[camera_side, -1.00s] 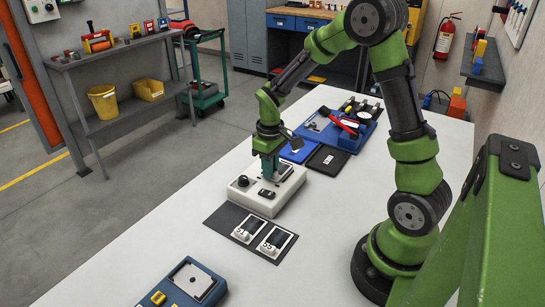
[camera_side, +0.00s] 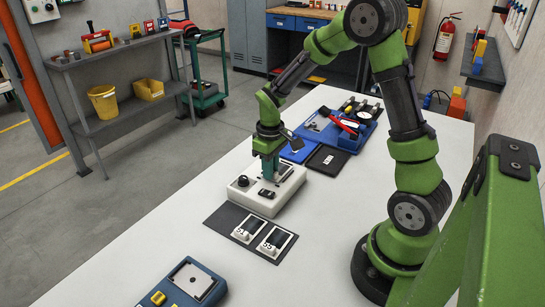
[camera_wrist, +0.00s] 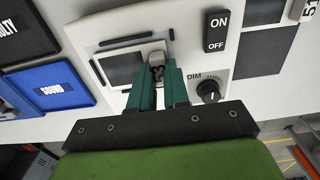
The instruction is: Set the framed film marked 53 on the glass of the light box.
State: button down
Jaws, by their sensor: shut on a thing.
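The light box (camera_side: 250,197) is a white box on the table, with a dial and an ON/OFF switch (camera_wrist: 215,30) beside its glass. My gripper (camera_wrist: 157,82) is over the box, shut on the end tab of the framed film marked 53 (camera_wrist: 121,68). The film is dark in a pale frame, and its number shows between my fingertips in the wrist view. It lies over the glass area, roughly flat; whether it touches the glass or hovers just above, I cannot tell. My fingers hide part of the glass, and in the side view my gripper (camera_side: 269,175) hides much of the film.
Two other framed films (camera_side: 275,241) lie on a dark mat (camera_side: 221,217) in front of the box. A blue SOUND tray (camera_wrist: 50,88) and a black FAULTY tray (camera_wrist: 22,32) lie behind it. A blue device (camera_side: 190,283) stands at the front table edge.

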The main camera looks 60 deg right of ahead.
jog(key=c, duration=1)
grip_release()
jog(key=shift+r, duration=3.5)
jog(key=shift+s+a+f+m, duration=0.15)
jog(key=shift+f+m, duration=0.1)
jog(key=shift+m, duration=0.15)
jog(key=s+a+r+m+t, duration=0.1)
jog(key=s+a+r+t, duration=0.1)
jog(key=s+a+r, duration=0.2)
jog(key=s+a+r+m+t+y, duration=0.1)
jog(key=s+a+r+t, duration=0.1)
jog(key=s+a+r, duration=0.2)
jog(key=s+a+r+m+t+y, duration=0.1)
jog(key=s+a+r+t, duration=0.2)
jog(key=s+a+r, duration=0.1)
jog(key=shift+s+r, duration=0.4)
